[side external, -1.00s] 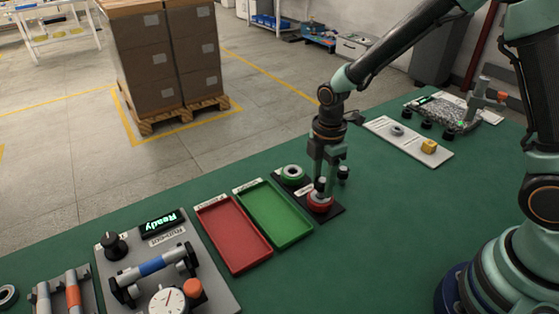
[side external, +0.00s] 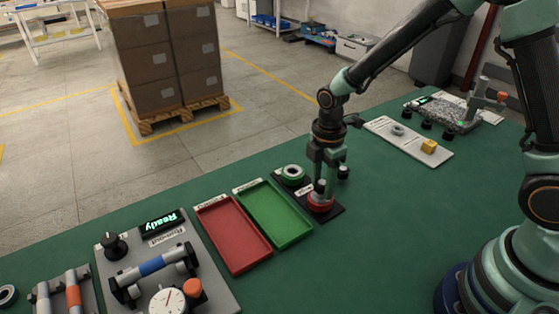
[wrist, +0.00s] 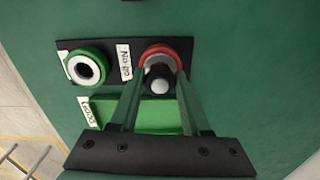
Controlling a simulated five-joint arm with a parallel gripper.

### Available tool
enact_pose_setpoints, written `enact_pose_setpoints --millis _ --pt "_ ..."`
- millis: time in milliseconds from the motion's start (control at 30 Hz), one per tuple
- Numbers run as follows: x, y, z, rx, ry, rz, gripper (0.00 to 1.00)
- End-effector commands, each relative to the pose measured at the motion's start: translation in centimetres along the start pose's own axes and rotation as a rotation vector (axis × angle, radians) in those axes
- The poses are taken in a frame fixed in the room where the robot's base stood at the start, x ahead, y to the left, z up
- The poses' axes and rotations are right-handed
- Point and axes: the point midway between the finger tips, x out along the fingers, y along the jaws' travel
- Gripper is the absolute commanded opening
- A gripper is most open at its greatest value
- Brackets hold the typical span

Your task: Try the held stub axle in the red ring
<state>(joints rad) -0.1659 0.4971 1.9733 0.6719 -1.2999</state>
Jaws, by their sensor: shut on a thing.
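My gripper (side external: 321,186) is shut on the stub axle (side external: 320,188), a small grey and dark part held roughly upright. It stands directly over the red ring (side external: 320,204), and its lower end is at the ring's opening. How far it sits inside is hidden. In the wrist view, the axle (wrist: 159,84) shows as a dark body with a pale round end between the fingers. It overlaps the near part of the red ring (wrist: 172,49). The green ring (side external: 293,176) is beside it on the same black plate and is empty.
A green tray (side external: 285,238) and a red tray (side external: 240,271) lie left of the black plate. A white board (side external: 410,145) with a yellow block lies farther right. The green mat in front is clear.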

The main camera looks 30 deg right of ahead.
Motion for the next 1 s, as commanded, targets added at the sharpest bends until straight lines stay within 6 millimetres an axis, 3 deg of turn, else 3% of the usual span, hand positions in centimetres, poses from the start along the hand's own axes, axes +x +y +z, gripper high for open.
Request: enact_pose_setpoints --millis 1000 --pt "-1.5 0.1 0.0 0.0 0.001 0.003 0.0"
